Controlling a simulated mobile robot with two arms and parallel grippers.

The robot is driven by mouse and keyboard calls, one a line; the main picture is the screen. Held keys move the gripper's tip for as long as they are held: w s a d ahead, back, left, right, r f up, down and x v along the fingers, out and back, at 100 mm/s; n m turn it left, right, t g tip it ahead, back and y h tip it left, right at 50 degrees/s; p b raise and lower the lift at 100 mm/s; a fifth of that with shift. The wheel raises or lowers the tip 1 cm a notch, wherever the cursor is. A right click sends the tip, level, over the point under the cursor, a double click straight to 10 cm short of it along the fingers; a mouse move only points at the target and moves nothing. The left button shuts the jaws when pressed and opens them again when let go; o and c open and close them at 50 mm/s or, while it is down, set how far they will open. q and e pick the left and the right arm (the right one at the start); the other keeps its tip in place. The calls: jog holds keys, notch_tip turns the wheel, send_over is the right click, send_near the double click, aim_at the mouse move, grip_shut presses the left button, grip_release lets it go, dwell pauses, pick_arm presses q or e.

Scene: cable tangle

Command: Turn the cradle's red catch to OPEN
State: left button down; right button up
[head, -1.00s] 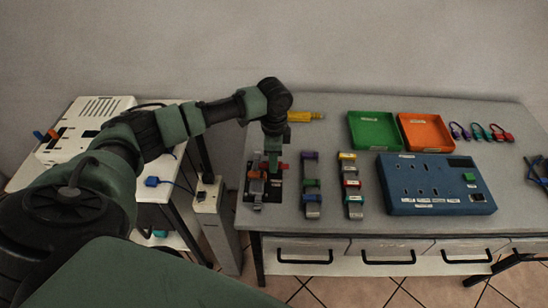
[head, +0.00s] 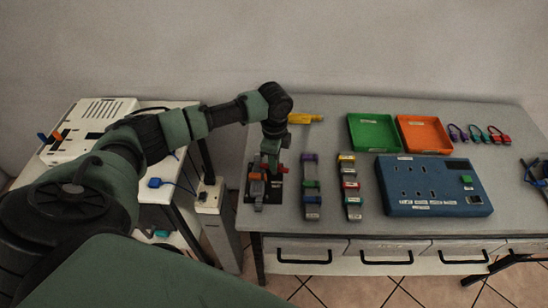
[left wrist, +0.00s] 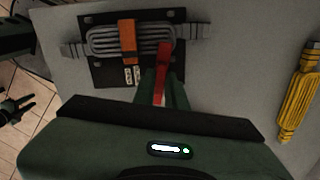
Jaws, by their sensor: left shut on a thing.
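The cradle is a black plate (left wrist: 95,72) at the left end of the bench; it also shows in the head view (head: 248,192). A ribbed grey piece (left wrist: 103,40) lies across it under an orange strap (left wrist: 128,42). The red catch (left wrist: 161,72) is a narrow lever near the plate's right side in the wrist view, beside two small white labels whose words are too small to read. My left gripper (head: 271,155) reaches down over the cradle and is shut on the red catch. Its fingers are partly hidden in the wrist view.
Two strap-like pieces with coloured bands (head: 312,185) (head: 350,195) lie right of the cradle. A blue panel (head: 432,190), a green tray (head: 374,117) and an orange tray (head: 450,137) stand farther right. A yellow tool (head: 304,118) lies behind. A white machine (head: 95,115) stands on the left table.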

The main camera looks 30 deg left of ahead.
pick_arm(q)
jog(key=m+p, duration=0.2)
jog(key=m, duration=0.1)
jog(key=shift+d+r+m, duration=0.1)
jog(key=shift+r+m, duration=0.05)
jog(key=shift+m, duration=0.25)
jog(key=m, duration=0.3)
jog(key=shift+m+p, duration=0.3)
jog(key=shift+p, duration=0.1)
jog(key=m, duration=0.3)
jog(key=shift+m, duration=2.5)
jog(key=c, duration=1.4)
grip_release()
jog(key=shift+c, duration=0.2)
notch_tip(320, 180, up, 8)
jog(key=shift+f+b, duration=0.2)
jog(key=shift+b, duration=0.35)
